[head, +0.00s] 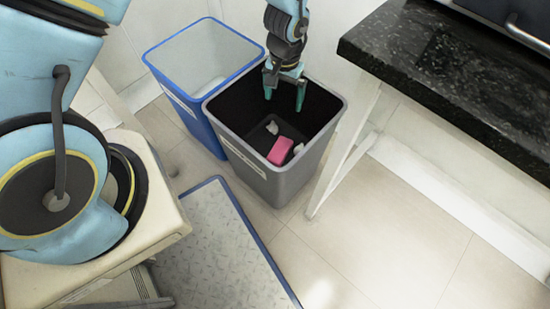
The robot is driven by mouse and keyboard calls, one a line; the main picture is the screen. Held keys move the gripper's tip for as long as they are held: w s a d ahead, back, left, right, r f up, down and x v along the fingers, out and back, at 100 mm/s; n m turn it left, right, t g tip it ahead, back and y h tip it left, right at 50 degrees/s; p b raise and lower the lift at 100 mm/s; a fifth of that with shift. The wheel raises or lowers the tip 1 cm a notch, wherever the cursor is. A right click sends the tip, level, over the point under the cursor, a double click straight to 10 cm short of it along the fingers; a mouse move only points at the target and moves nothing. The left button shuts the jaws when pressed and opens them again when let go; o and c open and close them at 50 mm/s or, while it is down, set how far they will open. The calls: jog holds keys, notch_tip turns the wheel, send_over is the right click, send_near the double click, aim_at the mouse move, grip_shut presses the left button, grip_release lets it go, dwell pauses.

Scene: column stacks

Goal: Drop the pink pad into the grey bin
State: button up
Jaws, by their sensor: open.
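The grey bin (253,167) stands on the floor in the middle of the view, with a dark inside and a pale label on its front. The pink pad (280,151) lies inside the grey bin, low down near the front wall, among a few pale crumpled scraps. My gripper (284,96) points down over the back part of the grey bin. Its teal fingers are spread and nothing is between them. The pad is below the fingers and apart from them.
A dark speckled counter (440,70) on pale legs is at the right. A grey textured panel with blue edging (215,245) lies in front. The tiled floor at the lower right is clear.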

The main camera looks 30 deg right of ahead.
notch_tip(320, 180, up, 11)
jog(key=p, duration=0.1)
jog(key=shift+p, duration=0.3)
dwell(0.5)
